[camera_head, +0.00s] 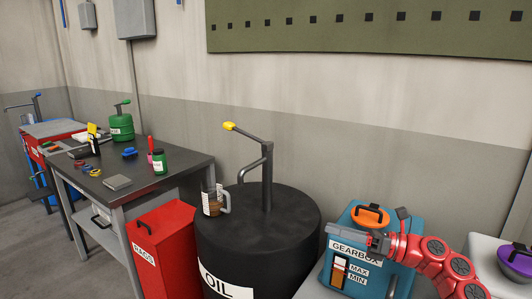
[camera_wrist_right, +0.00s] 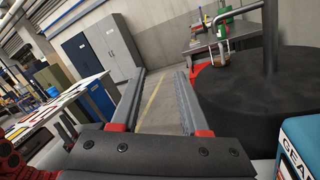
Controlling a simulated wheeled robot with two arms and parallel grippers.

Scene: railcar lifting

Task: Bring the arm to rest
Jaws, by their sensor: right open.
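My right arm is red and comes in from the lower right in the head view. Its gripper (camera_head: 350,238) is in front of the teal gearbox (camera_head: 400,275), in the air. In the right wrist view, the two fingers of the right gripper (camera_wrist_right: 162,80) stand apart with nothing between them. The gearbox has an orange cap (camera_head: 370,215) on top and a sight glass (camera_head: 338,272) beside the MAX and MIN marks. My left gripper is not in view.
A black oil drum (camera_head: 225,245) with a pump carries a clear jug (camera_head: 211,201) of brown liquid. A red rags bin (camera_head: 163,250) and a grey workbench (camera_head: 140,185) stand left. A purple-topped container (camera_head: 516,260) is at right. Open floor shows in the wrist view.

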